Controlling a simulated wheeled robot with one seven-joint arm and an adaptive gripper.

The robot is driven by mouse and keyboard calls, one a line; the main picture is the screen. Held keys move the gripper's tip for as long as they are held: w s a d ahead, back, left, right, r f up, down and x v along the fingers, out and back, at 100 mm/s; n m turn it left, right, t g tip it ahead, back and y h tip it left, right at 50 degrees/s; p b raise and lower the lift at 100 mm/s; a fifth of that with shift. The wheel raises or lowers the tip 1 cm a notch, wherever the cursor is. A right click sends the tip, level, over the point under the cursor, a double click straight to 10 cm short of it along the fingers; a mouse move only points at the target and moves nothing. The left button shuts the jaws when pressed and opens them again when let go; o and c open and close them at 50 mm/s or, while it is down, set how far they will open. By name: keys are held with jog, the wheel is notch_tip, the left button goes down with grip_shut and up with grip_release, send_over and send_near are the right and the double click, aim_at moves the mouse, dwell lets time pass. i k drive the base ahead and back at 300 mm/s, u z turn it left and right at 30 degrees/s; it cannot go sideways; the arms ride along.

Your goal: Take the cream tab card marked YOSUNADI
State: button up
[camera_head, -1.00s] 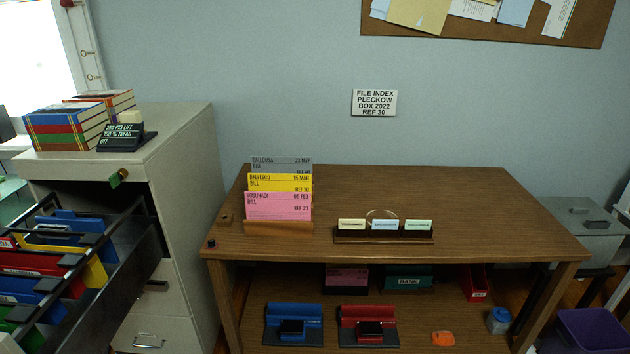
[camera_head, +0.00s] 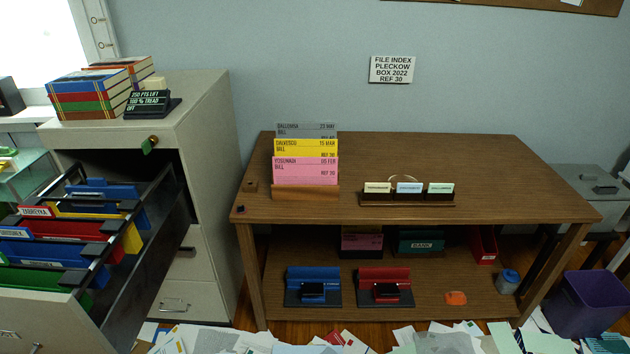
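A small dark wooden holder (camera_head: 408,199) stands on the desk top, right of centre. It holds three tab cards in a row: a cream one (camera_head: 377,188) at the left, a pale blue one (camera_head: 409,188) in the middle and a pale green one (camera_head: 440,188) at the right. Their printed names are too small to read surely. A larger wooden stand (camera_head: 305,193) to the left holds a pink bill card (camera_head: 305,172) that seems to read YOSUNADI, with yellow and grey cards behind it. My gripper is not in view.
An open file drawer with coloured folders (camera_head: 80,228) juts out at the left from a grey cabinet (camera_head: 205,150). Blue (camera_head: 313,286) and red (camera_head: 385,287) devices sit on the desk's lower shelf. Papers (camera_head: 440,341) litter the floor. The desk top's right side is clear.

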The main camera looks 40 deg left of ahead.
aim_at(369, 187)
jog(key=u, duration=1.35)
